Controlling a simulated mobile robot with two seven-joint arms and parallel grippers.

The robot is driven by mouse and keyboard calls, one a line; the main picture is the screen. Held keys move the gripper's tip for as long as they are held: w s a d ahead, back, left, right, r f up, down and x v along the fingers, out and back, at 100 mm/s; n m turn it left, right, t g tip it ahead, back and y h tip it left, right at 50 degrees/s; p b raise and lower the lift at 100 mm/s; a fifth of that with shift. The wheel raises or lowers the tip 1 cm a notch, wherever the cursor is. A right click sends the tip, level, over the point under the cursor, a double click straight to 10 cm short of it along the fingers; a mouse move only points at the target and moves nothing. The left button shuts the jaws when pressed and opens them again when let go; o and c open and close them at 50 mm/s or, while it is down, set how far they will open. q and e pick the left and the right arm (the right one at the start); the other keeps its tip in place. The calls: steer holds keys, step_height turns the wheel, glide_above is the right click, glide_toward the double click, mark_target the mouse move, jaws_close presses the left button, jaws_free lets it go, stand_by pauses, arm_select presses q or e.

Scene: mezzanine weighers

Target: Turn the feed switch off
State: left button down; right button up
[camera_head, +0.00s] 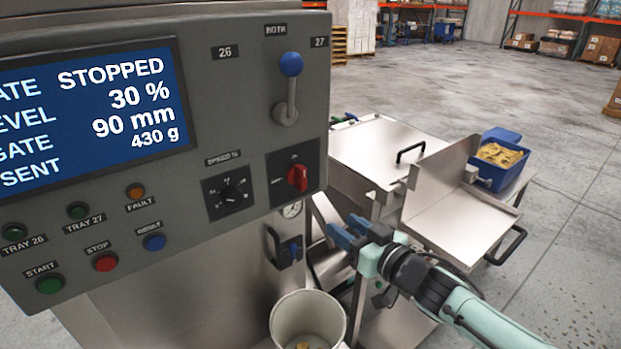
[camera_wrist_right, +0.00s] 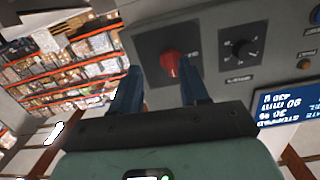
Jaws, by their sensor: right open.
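The likely feed switch is a red rotary knob (camera_head: 298,178) on a black square plate, at the lower right of the grey control panel (camera_head: 235,120). Its small label is too blurred to read. The knob's handle stands roughly upright. My right gripper (camera_head: 344,231) is open and empty, below and to the right of the knob, apart from it. In the right wrist view the red knob (camera_wrist_right: 172,63) shows between the two blue fingers (camera_wrist_right: 160,80), beyond their tips. My left gripper is not in view.
The panel screen (camera_head: 95,110) reads STOPPED, 30 %, 90 mm and 430 g. A blue-knobbed lever (camera_head: 290,85), a black speed dial (camera_head: 228,193) and several buttons share the panel. A pale bucket (camera_head: 308,312) is below. A steel table and blue bin (camera_head: 500,158) stand right.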

mark_target(304, 175)
step_height(304, 175, up, 6)
steer(key=n, duration=0.1)
steer(key=shift+t+y, duration=0.3)
steer(key=shift+y, duration=0.1)
steer(key=x, duration=1.2)
steer(key=shift+s+a+p, duration=0.1)
steer(key=shift+a+p, duration=0.2)
steer(key=shift+p, duration=0.1)
jaws_close()
